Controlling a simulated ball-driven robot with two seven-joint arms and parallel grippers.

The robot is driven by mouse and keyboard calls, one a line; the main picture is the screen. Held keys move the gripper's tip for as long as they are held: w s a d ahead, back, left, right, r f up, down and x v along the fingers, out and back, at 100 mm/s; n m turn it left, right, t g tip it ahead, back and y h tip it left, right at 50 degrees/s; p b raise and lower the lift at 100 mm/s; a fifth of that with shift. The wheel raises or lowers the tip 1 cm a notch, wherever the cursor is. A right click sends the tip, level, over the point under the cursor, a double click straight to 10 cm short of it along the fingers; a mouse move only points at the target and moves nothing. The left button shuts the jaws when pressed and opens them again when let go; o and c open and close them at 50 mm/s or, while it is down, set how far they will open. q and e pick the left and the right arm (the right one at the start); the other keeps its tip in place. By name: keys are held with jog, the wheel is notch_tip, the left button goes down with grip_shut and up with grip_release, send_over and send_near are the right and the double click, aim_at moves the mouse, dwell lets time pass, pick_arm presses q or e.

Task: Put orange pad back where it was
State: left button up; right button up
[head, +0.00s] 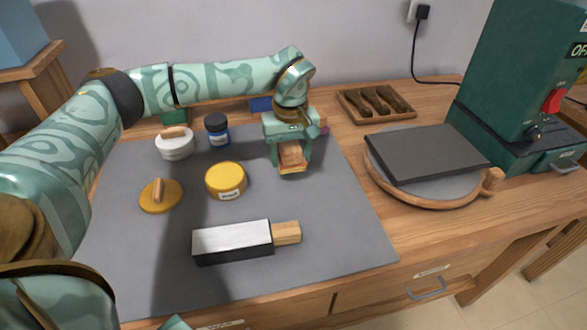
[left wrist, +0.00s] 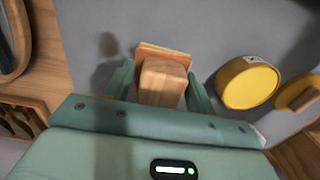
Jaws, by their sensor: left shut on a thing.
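The orange pad (head: 291,168) is a thin orange layer under a wooden block. My left gripper (head: 291,158) is shut on this block from above, over the far right part of the grey mat (head: 330,225). In the left wrist view the wooden block (left wrist: 163,82) is between the fingers of the left gripper (left wrist: 162,88), with the orange edge of the pad (left wrist: 162,49) showing past it. Whether the pad touches the mat is hard to tell. My right gripper is not in view.
A yellow tin (head: 226,180), a yellow lid (head: 160,196), a white pot (head: 175,145), a blue jar (head: 217,130) and a metal-topped block (head: 232,242) stand on the mat. A wooden tray (head: 375,103) and a dark plate (head: 425,154) are right. The mat's front right is clear.

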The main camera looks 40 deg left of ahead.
aim_at(290, 175)
pick_arm(q)
jog(key=shift+w+a+f, duration=0.3)
jog(key=shift+f, duration=0.2)
notch_tip(290, 175, down, 4)
jog(key=b, duration=0.2)
jog(key=shift+w+a+r+b, duration=0.1)
jog(key=shift+r+b, duration=0.05)
jog(key=shift+b, duration=0.2)
jog(key=shift+r, duration=0.3)
jog(key=o, duration=0.9)
jog(key=shift+f, duration=0.15)
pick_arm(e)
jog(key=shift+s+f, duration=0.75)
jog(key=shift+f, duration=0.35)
pick_arm(q)
jog(key=shift+r, duration=0.25)
notch_tip(290, 175, up, 12)
jog(key=p, duration=0.5)
jog(key=shift+p, duration=0.35)
jog(key=shift+f, duration=0.1)
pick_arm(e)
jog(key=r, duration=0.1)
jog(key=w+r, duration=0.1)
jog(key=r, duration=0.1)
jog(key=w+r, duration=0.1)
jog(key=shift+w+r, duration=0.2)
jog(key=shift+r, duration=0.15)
